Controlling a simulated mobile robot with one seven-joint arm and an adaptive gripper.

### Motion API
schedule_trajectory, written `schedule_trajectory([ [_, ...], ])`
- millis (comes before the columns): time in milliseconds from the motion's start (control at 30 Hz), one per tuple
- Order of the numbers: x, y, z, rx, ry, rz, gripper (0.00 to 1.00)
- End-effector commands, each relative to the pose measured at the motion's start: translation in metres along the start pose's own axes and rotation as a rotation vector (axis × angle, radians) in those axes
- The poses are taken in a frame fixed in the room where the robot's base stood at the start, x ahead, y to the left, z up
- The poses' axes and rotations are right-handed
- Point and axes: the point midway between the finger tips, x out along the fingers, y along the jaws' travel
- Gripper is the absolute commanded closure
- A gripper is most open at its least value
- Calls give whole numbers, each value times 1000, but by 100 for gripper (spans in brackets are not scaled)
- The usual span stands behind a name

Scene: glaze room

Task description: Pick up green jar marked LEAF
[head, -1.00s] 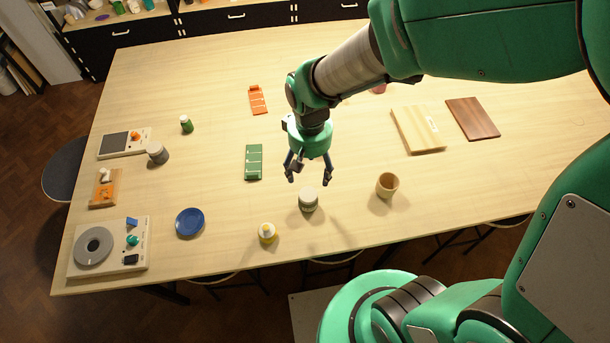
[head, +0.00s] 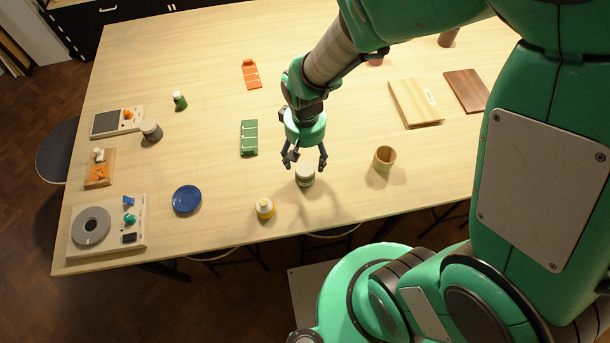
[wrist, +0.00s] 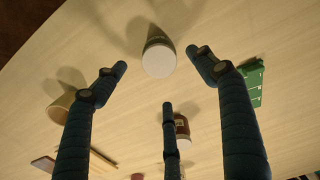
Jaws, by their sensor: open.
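A jar with a white lid and a greenish band on its body (head: 305,176) stands upright on the table near its front edge. No lettering on it is readable. My gripper (head: 306,160) is open, with its fingers spread just above and behind this jar. In the wrist view the white lid (wrist: 159,60) lies between the spread fingertips of my gripper (wrist: 158,76), with nothing held.
A green rack (head: 249,138), a blue plate (head: 187,199) and a grey jar (head: 151,132) are farther left. Boards (head: 415,102) lie at right. Table between them is clear.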

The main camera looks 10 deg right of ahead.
Motion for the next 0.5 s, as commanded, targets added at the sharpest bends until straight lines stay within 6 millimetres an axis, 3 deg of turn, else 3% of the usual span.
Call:
schedule_trajectory([
  [200,18,0,0,0,1,0,29],
  [500,19,0,0,0,1,0,29],
])
